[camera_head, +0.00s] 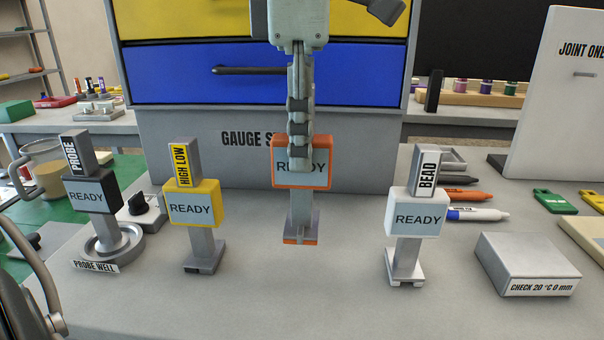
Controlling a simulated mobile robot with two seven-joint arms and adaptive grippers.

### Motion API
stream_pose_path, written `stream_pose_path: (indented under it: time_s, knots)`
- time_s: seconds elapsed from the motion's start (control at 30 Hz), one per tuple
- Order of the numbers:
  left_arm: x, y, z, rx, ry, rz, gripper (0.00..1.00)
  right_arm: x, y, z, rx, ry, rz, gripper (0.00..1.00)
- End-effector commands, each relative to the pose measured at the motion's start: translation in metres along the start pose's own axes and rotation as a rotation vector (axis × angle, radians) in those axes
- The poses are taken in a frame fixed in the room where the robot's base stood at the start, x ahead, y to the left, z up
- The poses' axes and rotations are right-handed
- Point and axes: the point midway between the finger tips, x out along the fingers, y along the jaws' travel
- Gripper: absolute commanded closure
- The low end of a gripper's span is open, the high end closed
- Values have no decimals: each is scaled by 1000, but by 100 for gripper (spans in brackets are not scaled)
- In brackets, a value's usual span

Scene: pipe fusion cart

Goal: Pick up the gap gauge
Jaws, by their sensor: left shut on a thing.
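My right gripper is not in view.
A yellow HIGH LOW gauge (193,205) stands to the left, and a black PROBE gauge (92,195) in a round well farther left. A white BEAD gauge (416,215) and a grey check block (528,265) are to the right. The front bench is clear.

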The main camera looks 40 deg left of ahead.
Motion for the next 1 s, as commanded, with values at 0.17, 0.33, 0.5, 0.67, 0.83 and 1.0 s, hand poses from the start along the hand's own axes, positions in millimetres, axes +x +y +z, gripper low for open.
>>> stream_pose_path:
  time_s: [0.17,0.33,0.5,0.67,0.83,1.0]
  knots:
    - [-47,1,1,-2,-3,5,100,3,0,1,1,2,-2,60]
    - [-90,1,1,-1,-2,5,100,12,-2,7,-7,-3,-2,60]
    - [-132,0,1,-1,-2,4,100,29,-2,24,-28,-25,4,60]
    - [-167,0,1,0,-1,3,100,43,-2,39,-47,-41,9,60]
    - [-193,0,1,1,0,2,100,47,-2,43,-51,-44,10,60]
    - [-209,0,1,2,-1,0,100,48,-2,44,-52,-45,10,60]
